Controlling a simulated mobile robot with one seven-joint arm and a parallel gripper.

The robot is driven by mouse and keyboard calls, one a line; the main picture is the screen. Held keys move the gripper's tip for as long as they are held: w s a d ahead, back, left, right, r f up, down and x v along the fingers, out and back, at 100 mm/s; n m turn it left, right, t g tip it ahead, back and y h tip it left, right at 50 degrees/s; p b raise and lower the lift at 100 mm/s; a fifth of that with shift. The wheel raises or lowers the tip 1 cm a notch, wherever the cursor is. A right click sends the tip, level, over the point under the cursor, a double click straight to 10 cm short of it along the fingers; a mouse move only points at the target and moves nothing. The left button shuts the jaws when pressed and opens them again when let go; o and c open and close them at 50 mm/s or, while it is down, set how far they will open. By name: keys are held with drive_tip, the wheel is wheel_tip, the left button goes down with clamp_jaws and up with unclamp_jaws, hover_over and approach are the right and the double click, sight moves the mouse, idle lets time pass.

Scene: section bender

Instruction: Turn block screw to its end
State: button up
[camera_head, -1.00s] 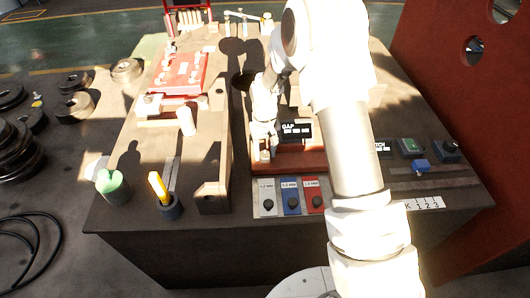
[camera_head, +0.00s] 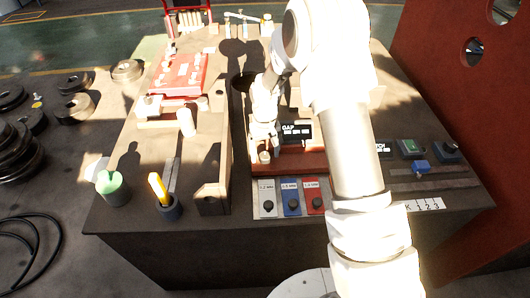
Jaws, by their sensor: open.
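My gripper (camera_head: 264,148) points down at the middle of the machine top, just left of the black GAP display (camera_head: 297,131). A small pale knob-like part (camera_head: 264,157) shows at its fingertips, above the red block (camera_head: 303,160); I cannot tell whether this is the block screw. The jaws are open, but the gap between the fingers is too small to see clearly. My white arm hides the area to the right of the display.
Three labelled panels, grey (camera_head: 267,198), blue (camera_head: 291,197) and red (camera_head: 314,196), stand at the front edge. A red fixture (camera_head: 180,75) lies behind.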

sight(265, 155)
wheel_tip(265, 155, up, 18)
drive_tip(key=p, duration=0.1)
drive_tip(key=shift+f, duration=0.25)
idle(0.4)
drive_tip(key=s+d+r+m+t+p, duration=0.1)
drive_tip(key=s+d+r+t, duration=0.35)
drive_tip(key=s+r, duration=0.8)
drive_tip(key=s+d+r+m, duration=0.1)
drive_tip(key=s+d+r, duration=0.1)
drive_tip(key=s, duration=0.5)
drive_tip(key=s+d+r+t, duration=0.1)
drive_tip(key=s+d, duration=0.3)
drive_tip(key=s, duration=0.4)
drive_tip(key=shift+r+m+p, duration=0.4)
drive_tip(key=shift+r, duration=0.4)
